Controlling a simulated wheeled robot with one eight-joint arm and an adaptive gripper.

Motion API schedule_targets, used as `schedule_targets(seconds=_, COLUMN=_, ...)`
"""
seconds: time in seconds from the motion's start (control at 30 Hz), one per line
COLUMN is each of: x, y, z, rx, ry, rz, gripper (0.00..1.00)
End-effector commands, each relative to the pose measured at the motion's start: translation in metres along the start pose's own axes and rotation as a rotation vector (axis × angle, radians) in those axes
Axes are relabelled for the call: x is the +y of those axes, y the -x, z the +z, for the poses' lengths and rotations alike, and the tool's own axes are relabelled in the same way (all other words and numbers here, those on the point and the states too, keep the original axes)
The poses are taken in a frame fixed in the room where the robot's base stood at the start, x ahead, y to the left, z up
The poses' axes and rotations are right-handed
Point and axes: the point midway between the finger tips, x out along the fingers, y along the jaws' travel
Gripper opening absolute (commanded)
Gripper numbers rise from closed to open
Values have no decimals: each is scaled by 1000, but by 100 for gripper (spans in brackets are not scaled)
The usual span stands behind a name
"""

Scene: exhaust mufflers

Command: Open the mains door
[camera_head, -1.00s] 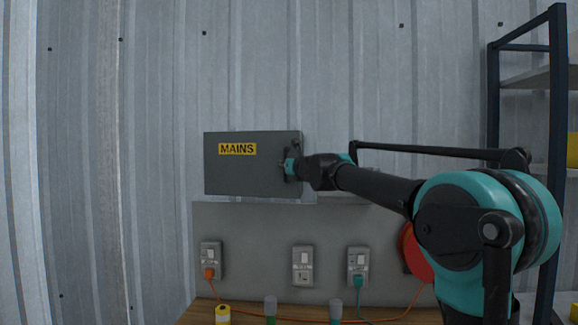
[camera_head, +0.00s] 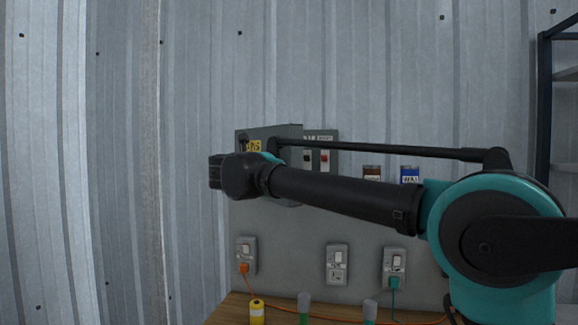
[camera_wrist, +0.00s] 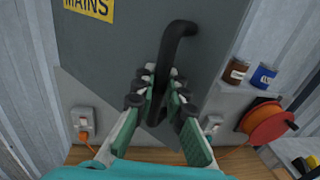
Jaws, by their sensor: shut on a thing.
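The grey mains door (camera_head: 270,133) stands swung out from its box, seen at a slant in the head view, with its yellow label (camera_head: 254,146) partly covered by my arm. In the wrist view the door (camera_wrist: 130,45) fills the upper middle, with the yellow MAINS label (camera_wrist: 90,8) at top left. A black bent handle (camera_wrist: 178,40) is fixed to it. My gripper (camera_wrist: 161,85) is shut around the lower part of the handle. In the head view the fingers are hidden by my arm. The open box (camera_head: 322,140) shows switches inside, right of the door.
Below are wall sockets (camera_head: 337,262) with plugs and cables, above a wooden bench (camera_head: 225,313). Brown and blue tins (camera_head: 410,174) stand on a ledge to the right. An orange cable reel (camera_wrist: 266,124) is below them. A dark shelf rack (camera_head: 545,110) stands far right.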

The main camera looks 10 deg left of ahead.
Motion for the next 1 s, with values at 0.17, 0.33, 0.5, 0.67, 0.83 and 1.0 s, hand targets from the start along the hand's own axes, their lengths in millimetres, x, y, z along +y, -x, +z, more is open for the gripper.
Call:
schedule_targets(seconds=0.17, x=37, y=27, z=0, rx=-1, ry=0, rz=-98, gripper=0)
schedule_targets(seconds=0.33, x=70, y=48, z=-1, rx=0, ry=0, rz=-94, gripper=0)
schedule_targets(seconds=0.5, x=106, y=64, z=-1, rx=0, ry=0, rz=-94, gripper=0)
schedule_targets(seconds=0.67, x=137, y=75, z=-1, rx=0, ry=0, rz=-94, gripper=0)
schedule_targets(seconds=0.83, x=165, y=83, z=-2, rx=0, ry=0, rz=-95, gripper=0)
schedule_targets(seconds=1.0, x=187, y=87, z=-2, rx=1, ry=0, rz=-94, gripper=0)
